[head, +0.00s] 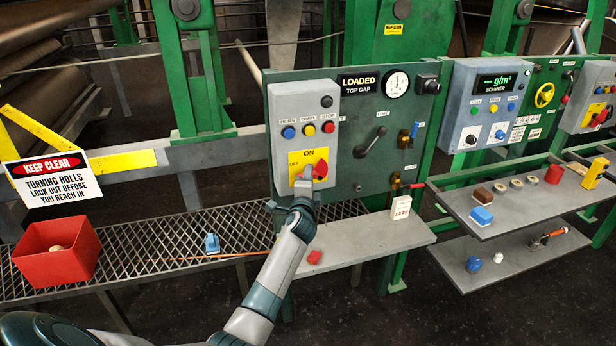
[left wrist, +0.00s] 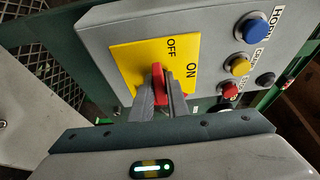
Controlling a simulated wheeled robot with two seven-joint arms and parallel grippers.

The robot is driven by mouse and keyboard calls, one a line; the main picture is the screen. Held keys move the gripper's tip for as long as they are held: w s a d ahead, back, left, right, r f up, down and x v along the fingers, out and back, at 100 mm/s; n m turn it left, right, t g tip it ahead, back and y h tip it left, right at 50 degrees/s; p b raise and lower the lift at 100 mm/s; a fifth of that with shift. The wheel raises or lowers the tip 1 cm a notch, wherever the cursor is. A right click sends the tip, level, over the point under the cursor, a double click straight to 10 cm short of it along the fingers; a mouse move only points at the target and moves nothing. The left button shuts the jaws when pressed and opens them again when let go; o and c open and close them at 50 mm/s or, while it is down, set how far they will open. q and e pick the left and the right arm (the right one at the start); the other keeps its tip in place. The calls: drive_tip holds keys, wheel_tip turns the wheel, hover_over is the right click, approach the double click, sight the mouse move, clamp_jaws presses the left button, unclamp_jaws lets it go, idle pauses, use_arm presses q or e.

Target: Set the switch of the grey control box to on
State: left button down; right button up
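The grey control box (head: 328,100) is on the green panel in the middle of the head view. Its red switch (head: 321,168) sits on a yellow plate (head: 296,162) marked ON at the top and OFF at the left. My left gripper (head: 304,186) is at the switch, reaching up from below. In the left wrist view the red switch handle (left wrist: 158,84) stands between my two grey fingers (left wrist: 160,100), which lie close against both sides. The handle's visible end lies nearer the OFF mark than the ON mark; the fingers hide part of it. My right gripper is out of view.
Blue, yellow and red buttons (head: 309,129) sit just above the plate. A lever (head: 372,142) and a gauge (head: 396,83) are to the right.

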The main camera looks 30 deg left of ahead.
use_arm(q)
drive_tip(key=shift+r+p, duration=0.15)
drive_tip(key=shift+p, duration=0.5)
drive_tip(key=m+p, duration=0.2)
drive_tip(key=p, duration=0.1)
drive_tip(key=r+m+g+p, duration=0.1)
drive_tip(key=p, duration=0.2)
drive_tip(key=shift+m+g+h, duration=0.3)
drive_tip(key=shift+m, duration=0.1)
drive_tip(key=shift+m+p, duration=0.4)
drive_tip(key=shift+p, duration=0.05)
drive_tip(key=shift+w+f+m+g, duration=0.1)
drive_tip(key=shift+m+g, duration=0.5)
drive_tip(key=m, duration=0.1)
drive_tip(key=m+g, duration=0.1)
drive_tip(key=shift+w+d+m+g+y+p, duration=0.2)
drive_tip(key=shift+m+g+y+p, duration=0.1)
drive_tip(key=shift+m+y, duration=0.1)
drive_tip(key=m, duration=0.1)
drive_tip(key=m+g, duration=0.1)
drive_tip(key=m+g+y, duration=0.1)
drive_tip(key=shift+w+d+r+m, duration=0.2)
drive_tip(key=shift+d+m, duration=0.05)
drive_tip(key=shift+m, duration=0.05)
drive_tip(key=shift+d+m+g+y, duration=0.1)
drive_tip(key=shift+m+g+y, duration=0.35)
drive_tip(key=shift+m, duration=0.25)
